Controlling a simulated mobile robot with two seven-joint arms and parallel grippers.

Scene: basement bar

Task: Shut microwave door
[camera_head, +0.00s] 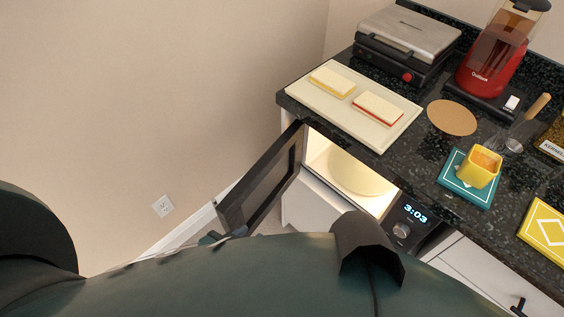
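The microwave (412,227) is built in below the dark counter, with a lit display reading 3:03. Its dark-framed door (262,182) stands wide open, swung out to the left. The lit cavity shows a pale round turntable (357,177). A small part of my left gripper (219,237) shows at the lower outer corner of the door, close to it; I cannot tell whether it touches. My own dark green arm hides most of this gripper, so its fingers are not clear. My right gripper is not in view.
The counter (425,165) holds a board (316,98) with two sandwiches, a sandwich press (407,45), a red-based machine (494,55), a round cork mat (452,117) and a yellow cup (479,167).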

